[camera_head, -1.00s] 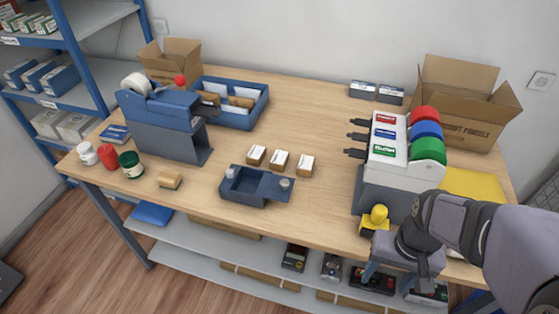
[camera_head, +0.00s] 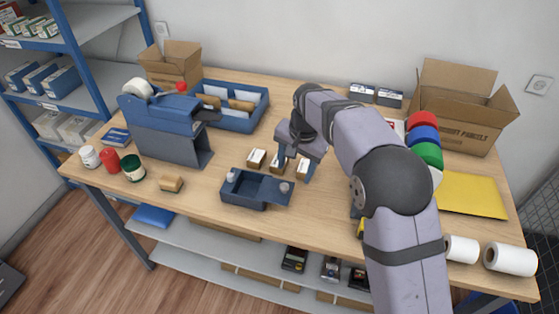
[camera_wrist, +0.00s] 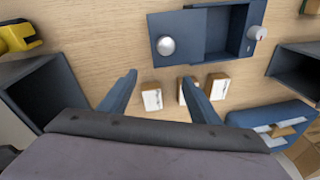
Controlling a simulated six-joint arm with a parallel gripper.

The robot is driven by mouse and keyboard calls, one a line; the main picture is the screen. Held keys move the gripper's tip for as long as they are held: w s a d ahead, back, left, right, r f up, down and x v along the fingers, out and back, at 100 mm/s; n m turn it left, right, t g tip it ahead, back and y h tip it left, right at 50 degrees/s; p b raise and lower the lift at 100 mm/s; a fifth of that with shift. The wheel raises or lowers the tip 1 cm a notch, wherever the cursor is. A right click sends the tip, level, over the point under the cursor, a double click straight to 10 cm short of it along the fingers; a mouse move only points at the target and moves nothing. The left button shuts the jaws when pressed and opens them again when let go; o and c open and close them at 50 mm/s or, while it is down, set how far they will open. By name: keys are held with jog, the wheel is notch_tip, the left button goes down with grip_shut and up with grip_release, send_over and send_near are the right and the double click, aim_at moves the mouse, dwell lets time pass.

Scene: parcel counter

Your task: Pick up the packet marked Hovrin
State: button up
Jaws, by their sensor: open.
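Three small brown packets with white labels lie in a row on the table: a left one (camera_head: 256,158), a middle one (camera_head: 279,157) and a right one (camera_head: 302,167). Their print is too small to read, so I cannot tell which is marked Hovrin. My gripper (camera_head: 295,167) is open and empty above the middle and right packets, partly covering them. In the wrist view my gripper (camera_wrist: 159,80) has the right packet (camera_wrist: 152,97) between its fingers in the picture. One finger partly covers the middle packet (camera_wrist: 182,97); the left packet (camera_wrist: 217,87) is outside.
A dark blue box with a sliding lid (camera_head: 243,189) sits just in front of the packets. A blue tray (camera_head: 238,118) and tape dispenser (camera_head: 160,115) stand left, with several jars nearby. A carton (camera_head: 460,125), yellow envelope (camera_head: 472,195) and white rolls (camera_head: 510,259) are right.

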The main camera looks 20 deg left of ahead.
aim_at(273, 167)
jog(key=w+a+n+t+h+p, duration=0.2)
jog(key=w+a+t, duration=0.1)
jog(key=w+a, duration=0.3)
jog(key=shift+w+a+f+p, duration=0.25)
jog(key=shift+f+p, duration=0.4)
jog(key=shift+f, duration=0.4)
jog(key=shift+w+a+f+p, duration=0.1)
jog(key=shift+w+f+p, duration=0.2)
jog(key=shift+f+p, duration=0.6)
jog(key=shift+w+a+f+p, duration=0.2)
jog(key=shift+w+f+p, duration=0.15)
jog(key=shift+f, duration=0.9)
jog(key=c, duration=1.2)
